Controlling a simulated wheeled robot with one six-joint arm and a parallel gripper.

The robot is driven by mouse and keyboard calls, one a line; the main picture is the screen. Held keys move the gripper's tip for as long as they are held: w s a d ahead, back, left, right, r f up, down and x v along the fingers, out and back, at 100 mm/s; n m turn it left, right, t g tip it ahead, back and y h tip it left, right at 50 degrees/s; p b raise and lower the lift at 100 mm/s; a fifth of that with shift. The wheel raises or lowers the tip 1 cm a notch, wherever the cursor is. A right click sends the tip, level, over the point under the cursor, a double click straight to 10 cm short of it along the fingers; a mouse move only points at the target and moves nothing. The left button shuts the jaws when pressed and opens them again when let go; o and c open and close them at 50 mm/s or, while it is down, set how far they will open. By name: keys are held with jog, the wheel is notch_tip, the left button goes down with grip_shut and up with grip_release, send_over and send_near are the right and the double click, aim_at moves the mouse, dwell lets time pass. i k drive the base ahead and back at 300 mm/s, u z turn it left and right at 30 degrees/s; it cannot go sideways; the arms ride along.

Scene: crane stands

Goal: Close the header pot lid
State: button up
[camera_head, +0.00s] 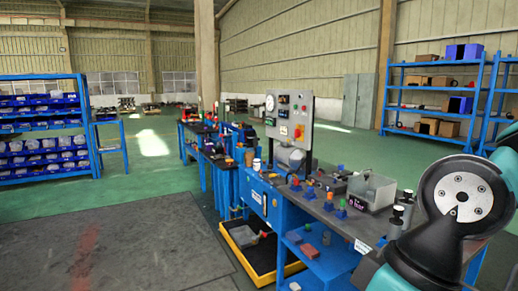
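I cannot pick out a header pot or its lid for certain at this distance. Small parts with orange, red and blue tops (341,204) stand on the blue workbench (280,212). A small white, dark-topped pot (256,165) stands near the bench's far left end, and a few dark and white cylinders (396,222) stand at the right. Whether any lid is open or shut is too small to tell. My teal and dark arm fills the right edge and hides part of the bench. My gripper is out of view.
A control panel (289,118) with a gauge rises from the bench. A grey open box (371,190) sits on top. A yellow-rimmed tray (232,249) lies on the floor by the bench. Blue shelves (42,128) stand at left. The floor at front left is clear.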

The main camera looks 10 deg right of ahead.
aim_at(255, 140)
jog(key=u, duration=0.4)
jog(key=i, duration=1.15)
jog(key=u, duration=0.55)
jog(key=i, duration=2.05)
jog(key=u, duration=0.2)
jog(key=i, duration=2.1)
jog(key=z, duration=0.45)
jog(key=i, duration=1.25)
jog(key=z, duration=1.6)
jog(key=i, duration=0.9)
jog(key=z, duration=1.15)
jog(key=i, duration=0.45)
jog(key=z, duration=0.25)
